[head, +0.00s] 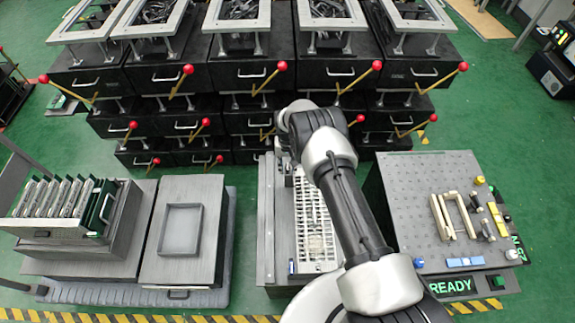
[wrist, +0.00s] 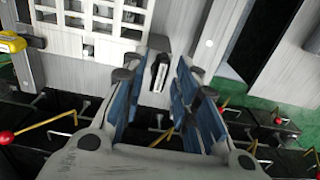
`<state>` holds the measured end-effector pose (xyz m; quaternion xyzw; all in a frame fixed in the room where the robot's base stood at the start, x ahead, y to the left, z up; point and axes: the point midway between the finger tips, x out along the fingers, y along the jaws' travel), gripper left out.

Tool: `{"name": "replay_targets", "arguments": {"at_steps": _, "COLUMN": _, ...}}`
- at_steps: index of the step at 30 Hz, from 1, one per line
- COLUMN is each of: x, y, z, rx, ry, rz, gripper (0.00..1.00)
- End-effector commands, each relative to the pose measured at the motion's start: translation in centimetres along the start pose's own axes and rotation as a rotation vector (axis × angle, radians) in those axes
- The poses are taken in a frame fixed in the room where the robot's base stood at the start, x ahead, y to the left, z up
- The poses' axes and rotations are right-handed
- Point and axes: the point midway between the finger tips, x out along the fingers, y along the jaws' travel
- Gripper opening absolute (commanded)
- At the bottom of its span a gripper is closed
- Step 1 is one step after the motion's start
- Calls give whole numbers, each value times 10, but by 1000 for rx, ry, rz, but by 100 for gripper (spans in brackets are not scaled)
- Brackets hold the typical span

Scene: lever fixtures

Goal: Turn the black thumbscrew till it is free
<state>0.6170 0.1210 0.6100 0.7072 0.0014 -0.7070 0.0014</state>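My gripper (wrist: 167,66) is open in the wrist view, with blue-padded fingers on both sides of a gap. A small black piece with a pale face (wrist: 160,74) shows between the fingers, against a grey panel (wrist: 185,25). It may be the black thumbscrew, but it is too small to be sure. I cannot tell whether either finger touches it. In the head view my arm reaches over the grey fixture with a white slotted grid (head: 315,225), and hides part of it. The gripper's fingers do not show clearly there.
Black boxes with red-ball levers (head: 283,66) stand in rows at the back. A rack of boards (head: 60,197) and a grey tray (head: 180,230) are at left. A perforated table (head: 415,195) with small parts is at right.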

Motion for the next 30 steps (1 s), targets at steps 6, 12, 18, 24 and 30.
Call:
{"name": "replay_targets", "arguments": {"at_steps": 6, "x": 0, "y": 0, "z": 0, "rx": 0, "ry": 0, "rz": 0, "gripper": 32}}
{"name": "replay_targets", "arguments": {"at_steps": 12, "x": -7, "y": 0, "z": 0, "rx": 0, "ry": 1, "rz": 0, "gripper": 32}}
{"name": "replay_targets", "arguments": {"at_steps": 18, "x": -42, "y": 0, "z": -2, "rx": 0, "ry": 3, "rz": -1, "gripper": 32}}
{"name": "replay_targets", "arguments": {"at_steps": 24, "x": -84, "y": 0, "z": -1, "rx": 0, "ry": 3, "rz": -1, "gripper": 32}}
{"name": "replay_targets", "arguments": {"at_steps": 30, "x": -112, "y": 0, "z": 0, "rx": 0, "ry": 1, "rz": 0, "gripper": 32}}
